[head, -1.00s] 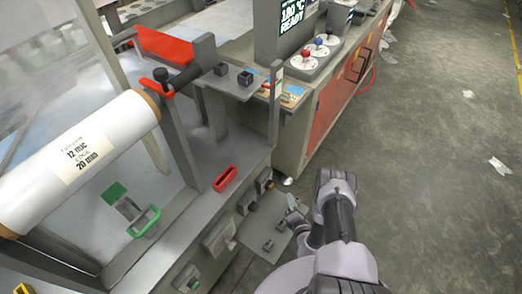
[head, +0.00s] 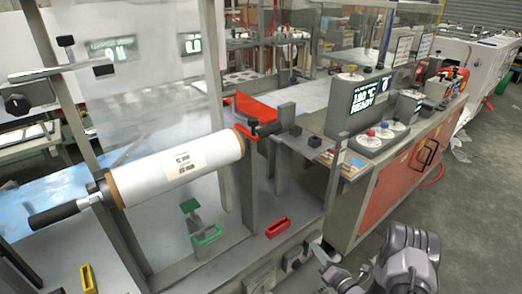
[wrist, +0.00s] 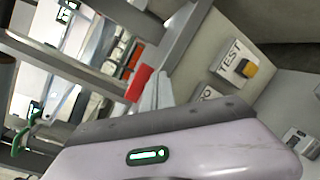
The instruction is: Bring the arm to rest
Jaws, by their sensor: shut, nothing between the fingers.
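My arm (head: 405,262) shows at the bottom right of the head view, bent and cut off by the lower edge. My gripper (head: 318,250) points up and left from it, beside the front panel of the machine. In the wrist view the fingers of my gripper (wrist: 154,92) are together with nothing between them. They are in front of a red handle (wrist: 137,84) in that picture; I cannot tell whether they touch it.
A white film roll (head: 190,165) lies across the machine frame at left. A green handle (head: 206,236) and a red handle (head: 278,227) stand on the deck. The wrist view shows a TEST switch (wrist: 240,68). Open floor (head: 470,200) lies at right.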

